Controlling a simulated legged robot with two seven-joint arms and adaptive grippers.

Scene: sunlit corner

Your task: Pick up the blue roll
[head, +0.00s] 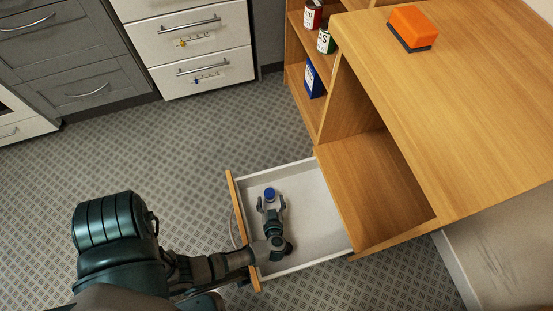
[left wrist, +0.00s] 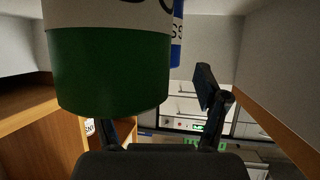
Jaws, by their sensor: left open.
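The blue roll (head: 270,194) stands inside the open drawer, its blue top showing in the head view. In the left wrist view a strip of a blue, white-labelled thing (left wrist: 177,45), likely the roll, shows behind a large green can with a white label (left wrist: 112,70). My left gripper (head: 271,204) is open inside the drawer, its fingertips close to the roll, one on either side. I cannot tell whether they touch it. In the left wrist view the green can hides part of one finger.
The drawer's wooden front (head: 237,215) and white walls enclose the gripper closely. A wooden desk (head: 470,100) stands right of it, with an orange-and-grey block (head: 412,27) on top. Shelves hold a red can (head: 312,14), a green can (head: 326,40) and a blue box (head: 313,80).

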